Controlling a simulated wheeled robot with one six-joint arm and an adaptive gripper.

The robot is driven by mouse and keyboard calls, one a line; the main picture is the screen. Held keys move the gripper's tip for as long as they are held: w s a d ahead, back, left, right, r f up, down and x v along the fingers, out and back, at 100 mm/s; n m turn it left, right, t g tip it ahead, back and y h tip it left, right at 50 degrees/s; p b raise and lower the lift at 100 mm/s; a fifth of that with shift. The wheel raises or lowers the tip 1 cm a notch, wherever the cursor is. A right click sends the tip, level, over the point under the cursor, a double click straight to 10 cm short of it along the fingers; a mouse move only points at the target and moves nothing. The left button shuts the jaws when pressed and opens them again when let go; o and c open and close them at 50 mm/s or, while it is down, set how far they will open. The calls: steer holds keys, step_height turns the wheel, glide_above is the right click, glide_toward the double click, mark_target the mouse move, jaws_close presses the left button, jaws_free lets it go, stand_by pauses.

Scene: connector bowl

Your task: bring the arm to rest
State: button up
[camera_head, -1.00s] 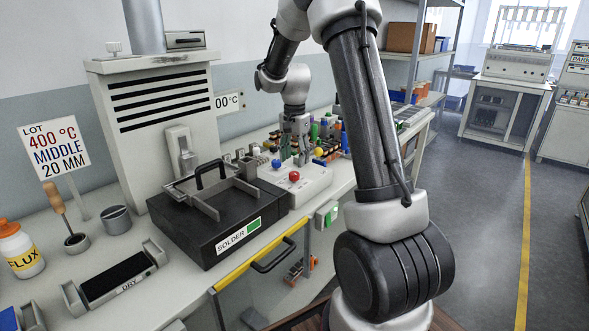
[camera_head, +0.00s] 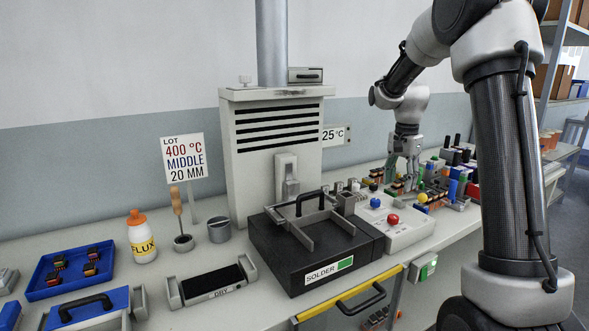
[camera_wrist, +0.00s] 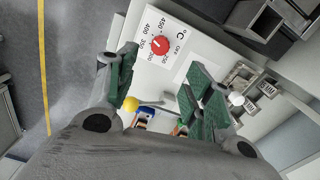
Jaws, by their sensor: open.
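My gripper (camera_head: 404,176) hangs at the end of my bent arm, pointing down over the back right of the bench, among small connectors. In the wrist view its two green-padded fingers (camera_wrist: 162,88) stand wide apart with nothing between them. Beyond them is the white control box with a red knob (camera_wrist: 160,44) and a temperature scale; the knob also shows in the head view (camera_head: 393,219). A yellow ball-shaped knob (camera_wrist: 131,104) shows near the left finger. I cannot tell how far the fingertips are above the bench.
A black solder pot (camera_head: 300,255) with a handled lid frame sits left of the control box. A fume hood (camera_head: 277,150) stands behind. A dryer tray (camera_head: 210,284), flux bottle (camera_head: 142,240) and blue connector tray (camera_head: 72,266) lie further left. Several coloured connectors (camera_head: 460,185) crowd the right side.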

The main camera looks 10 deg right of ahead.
steer(key=s+a+r+n+t, duration=0.1)
steer(key=s+n, duration=0.3)
steer(key=s, duration=0.6)
steer(key=s+a+r+n+t, duration=0.2)
steer(key=s+a+r+n, duration=0.2)
steer(key=s, duration=0.6)
steer(key=s+a+r+n+t, duration=0.1)
steer(key=s+a+r+n, duration=0.1)
steer(key=s, duration=0.9)
steer(key=shift+a+r+n, duration=0.15)
steer(key=shift+r+n, duration=0.3)
steer(key=shift+n, duration=0.75)
